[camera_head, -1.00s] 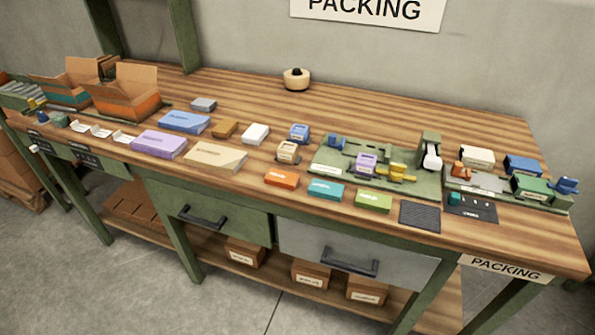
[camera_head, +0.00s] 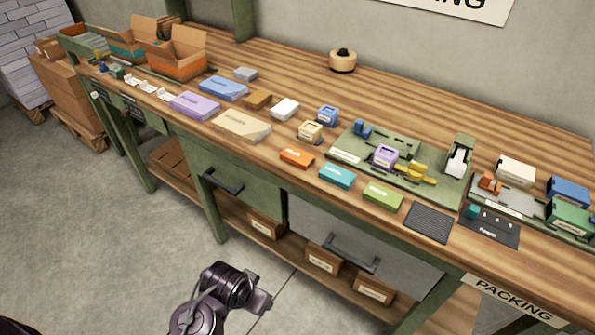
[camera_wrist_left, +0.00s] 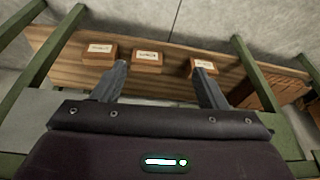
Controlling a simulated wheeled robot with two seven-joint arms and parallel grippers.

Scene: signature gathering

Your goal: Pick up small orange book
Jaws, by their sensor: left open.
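The small orange book (camera_head: 297,158) lies flat near the front edge of the wooden table, left of a teal book (camera_head: 337,176) and a green book (camera_head: 383,194). My left arm (camera_head: 225,290) shows low in the head view, in front of the table and below its top; its fingers are not clear there. In the left wrist view my left gripper (camera_wrist_left: 163,85) is open and empty, its two fingers apart, facing the lower shelf. The orange book is not in the wrist view. My right gripper is not in view.
Purple (camera_head: 195,105), blue (camera_head: 223,88) and tan (camera_head: 241,126) books lie left of the orange one. A beige block (camera_head: 311,131) stands just behind it. Drawers with black handles (camera_head: 352,253) are below. Small brown boxes (camera_wrist_left: 147,62) sit on the lower shelf.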

